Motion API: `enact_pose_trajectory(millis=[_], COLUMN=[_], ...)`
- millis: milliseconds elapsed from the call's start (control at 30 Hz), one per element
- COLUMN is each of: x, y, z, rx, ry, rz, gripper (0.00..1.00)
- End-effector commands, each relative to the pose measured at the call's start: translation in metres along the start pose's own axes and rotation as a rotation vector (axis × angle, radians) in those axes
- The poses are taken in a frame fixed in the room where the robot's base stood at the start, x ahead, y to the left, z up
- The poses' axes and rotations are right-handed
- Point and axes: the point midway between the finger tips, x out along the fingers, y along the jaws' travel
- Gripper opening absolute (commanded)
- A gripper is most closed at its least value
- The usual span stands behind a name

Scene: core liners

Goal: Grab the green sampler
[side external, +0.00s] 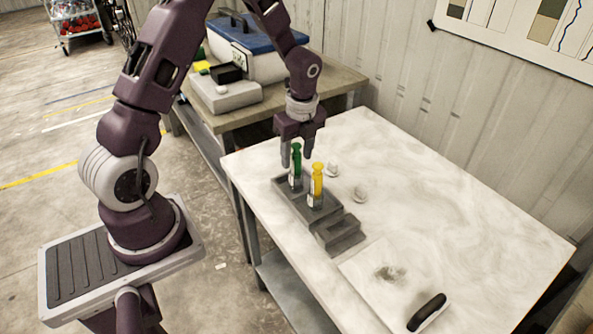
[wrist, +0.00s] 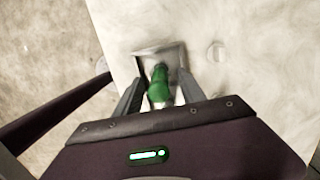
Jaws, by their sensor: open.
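The green sampler (side external: 296,160) stands upright in a grey holder (side external: 322,214) on the white table. In the wrist view the green sampler (wrist: 159,84) shows between the two fingers, with its lower part hidden by the gripper body. My gripper (side external: 297,160) is open and points down over the sampler, one finger on either side. In the wrist view my gripper (wrist: 160,88) has visible gaps to the sampler. I cannot tell whether either finger touches it. A yellow sampler (side external: 317,181) stands in the same holder, just in front and to the right.
A small grey stepped block (side external: 340,234) sits at the holder's right end. A white sheet with a black-handled tool (side external: 427,312) lies at the front right. The right side of the table is clear.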

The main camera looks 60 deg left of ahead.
Motion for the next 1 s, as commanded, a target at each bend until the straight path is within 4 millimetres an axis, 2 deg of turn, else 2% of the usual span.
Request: enact_pose_trajectory(millis=[100, 267, 533, 867, 1000], x=[0.009, 0.009, 0.008, 0.005, -0.023], y=[0.001, 0.0, 0.0, 0.0, -0.001], z=[0.0, 0.0, 0.0, 0.001, 0.005], rx=[-0.001, -0.001, -0.002, -0.002, -0.004], ry=[0.0, 0.0, 0.0, 0.0, -0.002], rz=[0.001, 0.0, 0.0, -0.001, -0.006], gripper=[0.47, 0.47, 0.0, 0.0, 0.0])
